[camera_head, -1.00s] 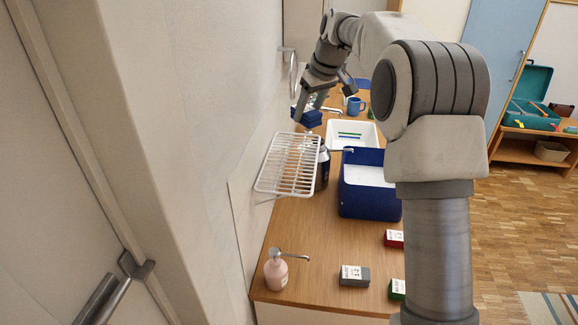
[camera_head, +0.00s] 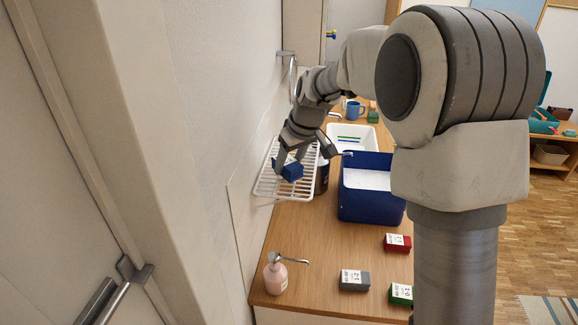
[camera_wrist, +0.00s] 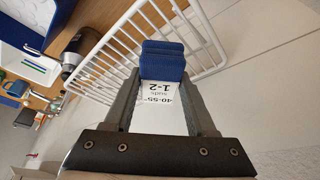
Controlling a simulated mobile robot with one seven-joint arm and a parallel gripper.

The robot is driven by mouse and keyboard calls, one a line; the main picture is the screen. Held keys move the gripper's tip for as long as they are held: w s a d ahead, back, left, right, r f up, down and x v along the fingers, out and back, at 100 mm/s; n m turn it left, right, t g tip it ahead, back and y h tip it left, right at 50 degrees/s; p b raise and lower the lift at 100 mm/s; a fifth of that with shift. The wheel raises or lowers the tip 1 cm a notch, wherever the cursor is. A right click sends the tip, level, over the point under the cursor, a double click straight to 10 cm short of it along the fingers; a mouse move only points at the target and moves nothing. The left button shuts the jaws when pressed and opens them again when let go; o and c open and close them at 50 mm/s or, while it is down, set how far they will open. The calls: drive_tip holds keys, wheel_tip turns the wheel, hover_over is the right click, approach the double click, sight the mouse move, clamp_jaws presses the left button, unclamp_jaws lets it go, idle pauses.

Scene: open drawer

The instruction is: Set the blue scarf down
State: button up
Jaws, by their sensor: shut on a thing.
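The blue scarf (camera_head: 290,172) is a small folded block with a white printed label; in the wrist view the blue scarf (camera_wrist: 163,62) sits between the two fingers with its label towards me. My gripper (camera_head: 290,159) is shut on it, one finger on each side; the fingers of my gripper also show in the wrist view (camera_wrist: 162,88). The scarf is over the white wire rack (camera_head: 268,186) fixed to the wall. I cannot tell whether it touches the wires. The rack also shows in the wrist view (camera_wrist: 110,52).
A dark blue box (camera_head: 370,205) with a white inside stands right of the rack, a dark bottle (camera_head: 322,178) between them. A pink soap bottle (camera_head: 275,274) and grey (camera_head: 354,280), red (camera_head: 397,243) and green (camera_head: 400,294) labelled blocks stand on the wooden counter (camera_head: 318,245).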

drive_tip(key=shift+f, duration=0.75)
drive_tip(key=shift+f, duration=0.25)
drive_tip(key=o, duration=1.4)
drive_tip(key=shift+r, duration=0.1)
drive_tip(key=shift+c, duration=0.2)
